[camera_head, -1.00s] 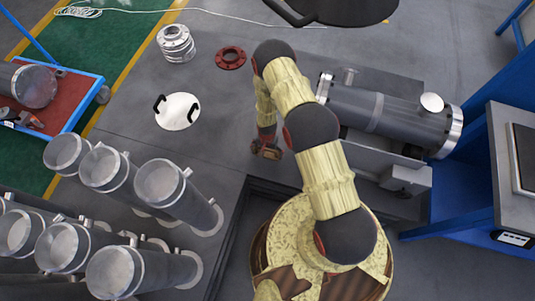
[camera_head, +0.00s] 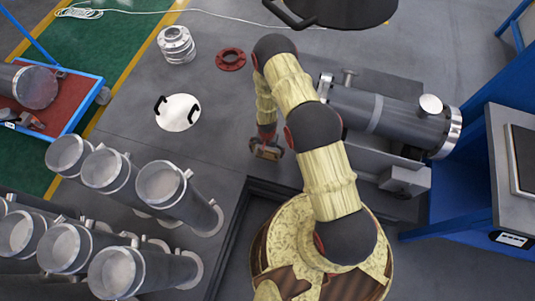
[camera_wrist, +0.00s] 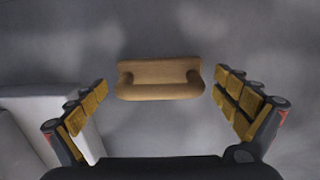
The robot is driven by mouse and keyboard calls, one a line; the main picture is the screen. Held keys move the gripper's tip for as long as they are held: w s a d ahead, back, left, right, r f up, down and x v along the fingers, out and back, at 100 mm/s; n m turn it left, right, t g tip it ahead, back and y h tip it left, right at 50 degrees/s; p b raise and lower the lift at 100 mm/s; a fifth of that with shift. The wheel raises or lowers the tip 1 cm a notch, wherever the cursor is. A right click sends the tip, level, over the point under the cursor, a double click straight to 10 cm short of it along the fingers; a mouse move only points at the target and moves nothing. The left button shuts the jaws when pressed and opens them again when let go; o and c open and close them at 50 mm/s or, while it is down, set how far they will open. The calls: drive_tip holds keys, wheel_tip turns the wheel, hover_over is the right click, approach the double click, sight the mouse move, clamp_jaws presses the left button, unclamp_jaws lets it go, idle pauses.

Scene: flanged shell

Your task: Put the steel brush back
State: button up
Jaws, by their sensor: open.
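The steel brush (camera_wrist: 160,72) shows in the wrist view as a light wooden body with a raised handle, lying crosswise on a grey surface. Its bristles are hidden from this view. My gripper (camera_wrist: 160,98) is open, with one finger to the left and one to the right of the brush. There is a gap on both sides, and the fingers do not touch it. In the head view my gripper (camera_head: 266,151) points down over the grey platform, and the brush cannot be told apart from it there.
A pale block (camera_wrist: 45,115) stands left of my fingers in the wrist view. In the head view, a large flanged shell (camera_head: 390,115) lies to the right. A white disc with handles (camera_head: 178,113), a red ring (camera_head: 231,59) and several upright cylinders (camera_head: 165,183) stand to the left.

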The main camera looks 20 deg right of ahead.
wheel_tip(320, 180, up, 9)
drive_tip(key=shift+w+f+p, duration=0.1)
drive_tip(key=shift+f+p, duration=0.1)
drive_tip(key=shift+p, duration=0.65)
drive_tip(key=w+r+n+t, duration=0.1)
drive_tip(key=w+r, duration=0.2)
drive_tip(key=r, duration=1.1)
drive_tip(key=w+r+n+t, duration=0.1)
drive_tip(key=w+r, duration=0.1)
drive_tip(key=r, duration=1.2)
drive_tip(key=s+r+n+t, duration=0.1)
drive_tip(key=s+r, duration=0.2)
drive_tip(key=r, duration=0.7)
drive_tip(key=s+r+n, duration=0.1)
drive_tip(key=s+r, duration=0.2)
drive_tip(key=r, duration=0.6)
drive_tip(key=s+r+n+t, duration=0.1)
drive_tip(key=s+r, duration=0.6)
drive_tip(key=s, duration=0.3)
drive_tip(key=s+r+n+t, duration=0.1)
drive_tip(key=s+r+n, duration=0.1)
drive_tip(key=s+r, duration=0.6)
drive_tip(key=s, duration=0.3)
drive_tip(key=shift+r+t, duration=0.25)
drive_tip(key=shift+t, duration=0.15)
drive_tip(key=shift+c, duration=0.4)
